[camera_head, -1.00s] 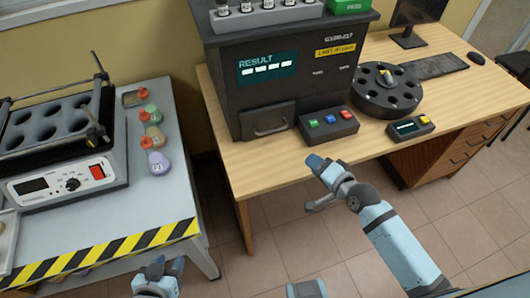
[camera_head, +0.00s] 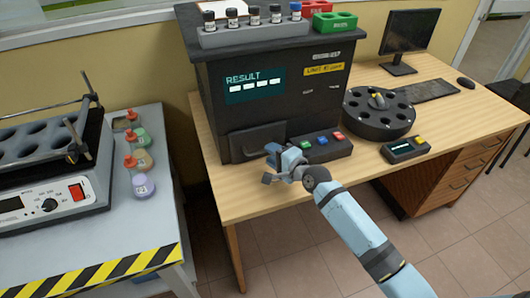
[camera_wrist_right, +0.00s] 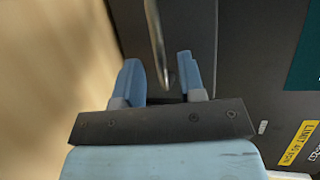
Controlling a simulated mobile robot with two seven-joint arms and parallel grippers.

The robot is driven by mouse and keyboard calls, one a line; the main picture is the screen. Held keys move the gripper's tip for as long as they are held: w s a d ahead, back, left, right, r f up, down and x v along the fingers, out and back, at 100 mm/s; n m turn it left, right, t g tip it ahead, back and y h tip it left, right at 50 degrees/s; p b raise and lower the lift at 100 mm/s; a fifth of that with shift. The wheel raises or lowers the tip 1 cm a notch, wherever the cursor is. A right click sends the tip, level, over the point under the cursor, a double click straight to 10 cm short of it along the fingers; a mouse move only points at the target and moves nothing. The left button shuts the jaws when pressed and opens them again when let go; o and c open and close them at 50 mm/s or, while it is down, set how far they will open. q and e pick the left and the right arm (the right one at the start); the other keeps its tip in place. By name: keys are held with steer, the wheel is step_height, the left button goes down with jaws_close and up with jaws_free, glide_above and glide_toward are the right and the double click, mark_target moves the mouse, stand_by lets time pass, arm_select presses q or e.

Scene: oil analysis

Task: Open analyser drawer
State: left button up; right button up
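The analyser (camera_head: 270,92) is a dark box on the wooden desk, with a lit RESULT screen. Its drawer (camera_head: 250,140) is low on the front left and looks shut. My right gripper (camera_head: 274,163) is just in front of the drawer and hides its handle in the head view. In the right wrist view, the grey bar handle (camera_wrist_right: 157,42) reaches down between the tips of the two blue fingers of the right gripper (camera_wrist_right: 160,78). The fingers are open, with gaps at both sides of the handle. My left gripper is out of view.
A button box (camera_head: 322,146) stands right of the drawer, close to my right gripper. A round carousel (camera_head: 380,118) and a small display unit (camera_head: 405,150) are farther right. Several flasks (camera_head: 143,160) stand on the left table. The floor before the desk is free.

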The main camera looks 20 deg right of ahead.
steer(key=shift+x, duration=1.65)
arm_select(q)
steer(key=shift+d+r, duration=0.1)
arm_select(e)
jaws_close()
steer(key=s+p, duration=0.2)
steer(key=s, duration=0.1)
steer(key=s+p, duration=0.2)
steer(key=s, duration=0.1)
steer(key=shift+d+r, duration=0.1)
steer(key=shift+r, duration=0.1)
steer(key=s+p, duration=0.1)
steer(key=s, duration=0.4)
steer(key=shift+s+f+p, duration=0.15)
steer(key=shift+s+p, duration=0.05)
steer(key=shift+p, duration=0.2)
steer(key=shift+s+d+f, duration=0.1)
steer(key=shift+s, duration=0.35)
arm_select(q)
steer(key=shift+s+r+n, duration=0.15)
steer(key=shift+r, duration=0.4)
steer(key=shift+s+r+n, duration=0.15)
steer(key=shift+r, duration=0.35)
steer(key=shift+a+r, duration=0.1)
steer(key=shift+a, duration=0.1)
